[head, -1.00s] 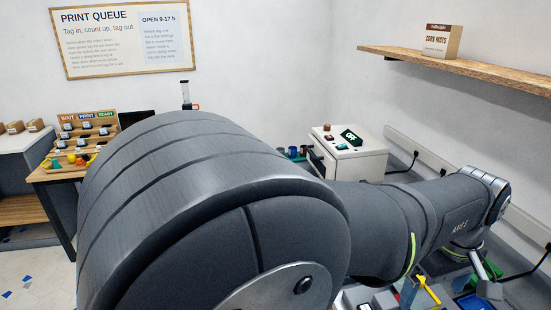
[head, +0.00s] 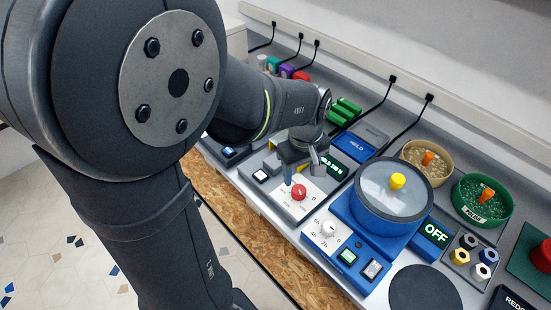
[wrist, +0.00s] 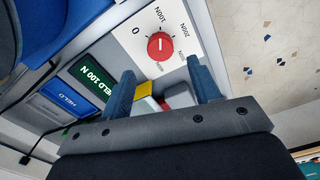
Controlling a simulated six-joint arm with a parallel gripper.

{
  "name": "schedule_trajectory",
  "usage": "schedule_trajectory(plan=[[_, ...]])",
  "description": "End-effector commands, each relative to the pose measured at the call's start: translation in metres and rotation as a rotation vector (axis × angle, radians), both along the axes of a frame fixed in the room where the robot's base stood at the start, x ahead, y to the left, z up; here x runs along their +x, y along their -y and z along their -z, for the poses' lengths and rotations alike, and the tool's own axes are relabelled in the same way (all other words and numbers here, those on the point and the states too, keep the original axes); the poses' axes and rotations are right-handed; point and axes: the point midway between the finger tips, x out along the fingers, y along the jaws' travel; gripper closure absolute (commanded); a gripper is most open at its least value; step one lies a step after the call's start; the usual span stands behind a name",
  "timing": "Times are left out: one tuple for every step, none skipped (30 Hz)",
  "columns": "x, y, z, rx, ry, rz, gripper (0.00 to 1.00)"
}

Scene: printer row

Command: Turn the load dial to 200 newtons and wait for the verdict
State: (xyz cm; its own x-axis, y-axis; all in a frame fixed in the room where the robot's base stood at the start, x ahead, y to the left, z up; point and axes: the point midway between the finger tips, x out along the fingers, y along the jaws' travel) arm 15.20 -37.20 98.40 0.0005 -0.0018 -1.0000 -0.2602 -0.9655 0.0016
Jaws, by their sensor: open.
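The load dial is a red round knob (head: 298,191) on a white plate; it also shows in the wrist view (wrist: 160,46), its white mark pointing roughly toward 100N. The printed scale runs from 0 through 100N and 200N. A green-lit display (wrist: 85,78) reads HELD 100 N. A blue panel (wrist: 66,99) beside it reads HELD; it also shows in the head view (head: 355,147). My gripper (head: 301,172) is open, pointing down close to the dial. In the wrist view its two blue-grey fingers (wrist: 163,84) are apart, and the dial lies beyond their tips, not between them.
Yellow, white and red parts (wrist: 180,97) show between the fingers, partly hidden. A blue machine with a round lidded drum (head: 394,188) and an OFF display stands right of the dial. Bowls (head: 483,202) and cables lie behind. A black disc (head: 425,290) is at the front.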

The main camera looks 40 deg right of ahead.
Motion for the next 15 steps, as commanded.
schedule_trajectory(plan=[[-0.001,-0.001,0.012,0.006,-0.002,0.0,0.43],[-0.001,-0.001,0.019,0.006,-0.003,0.0,0.43],[0.0,-0.001,0.026,0.005,-0.002,0.0,0.43],[0.0,-0.001,0.032,0.005,-0.002,0.0,0.43],[0.0,-0.001,0.037,0.005,-0.002,0.0,0.43],[0.0,-0.001,0.043,0.003,-0.001,0.0,0.43],[0.0,-0.001,0.046,0.003,-0.001,0.0,0.43],[0.0,-0.001,0.05,0.003,-0.001,0.0,0.43],[0.0,0.0,0.054,0.002,0.0,0.0,0.43],[0.0,0.0,0.056,0.001,-0.001,0.0,0.43],[0.0,0.0,0.058,0.001,-0.001,0.0,0.43],[0.0,0.0,0.06,0.001,-0.001,0.0,0.43],[0.0,0.0,0.062,0.0,0.0,0.0,0.43],[0.0,0.0,0.063,0.0,0.0,0.0,0.43],[0.0,0.0,0.064,0.0,0.0,0.0,0.43]])
